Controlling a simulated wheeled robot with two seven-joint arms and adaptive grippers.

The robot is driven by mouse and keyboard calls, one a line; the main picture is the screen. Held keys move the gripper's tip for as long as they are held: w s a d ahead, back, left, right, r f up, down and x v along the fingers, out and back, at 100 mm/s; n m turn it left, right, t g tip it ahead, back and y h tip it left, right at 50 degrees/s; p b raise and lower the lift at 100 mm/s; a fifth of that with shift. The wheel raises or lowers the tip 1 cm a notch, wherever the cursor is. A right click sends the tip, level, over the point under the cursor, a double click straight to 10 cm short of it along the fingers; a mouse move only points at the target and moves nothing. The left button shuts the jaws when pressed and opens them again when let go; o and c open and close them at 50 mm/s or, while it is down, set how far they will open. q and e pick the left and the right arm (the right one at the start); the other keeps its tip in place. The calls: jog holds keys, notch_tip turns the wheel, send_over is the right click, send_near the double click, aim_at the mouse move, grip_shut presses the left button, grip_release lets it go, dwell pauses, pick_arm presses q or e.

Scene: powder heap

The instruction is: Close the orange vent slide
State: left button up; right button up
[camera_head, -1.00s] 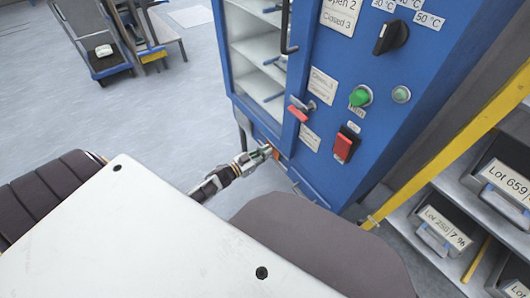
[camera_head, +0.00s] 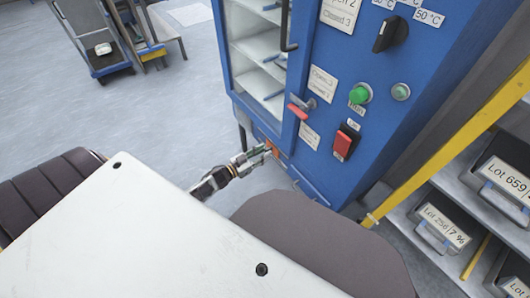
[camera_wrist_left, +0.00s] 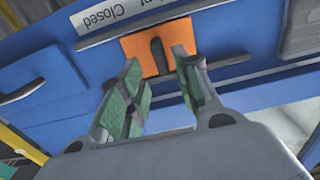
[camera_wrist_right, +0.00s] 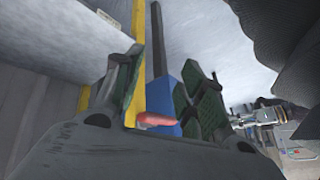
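The orange vent slide (camera_wrist_left: 146,54) is a flat orange plate with a dark upright tab, set on the blue cabinet front in the left wrist view. In the head view a small orange patch of it (camera_head: 274,150) shows low on the cabinet (camera_head: 340,190). My left gripper (camera_wrist_left: 160,80) is open, its green-padded fingers pointing at the plate. The tab stands between the fingertips in the picture; I cannot tell whether either finger touches it. My left gripper also shows in the head view (camera_head: 262,156). My right gripper (camera_wrist_right: 165,85) is open, with nothing between its fingers.
A label reading "Closed" (camera_wrist_left: 105,18) is beside the orange plate. Above on the cabinet are a red-handled latch (camera_head: 299,110), a green button (camera_head: 360,94) and a red switch (camera_head: 345,143). A yellow post (camera_head: 440,155) and a shelf of lot boxes (camera_head: 441,229) stand at right.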

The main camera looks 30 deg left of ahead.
pick_arm(q)
jog(key=v, duration=1)
jog(key=shift+s, duration=0.15)
dwell(1.4)
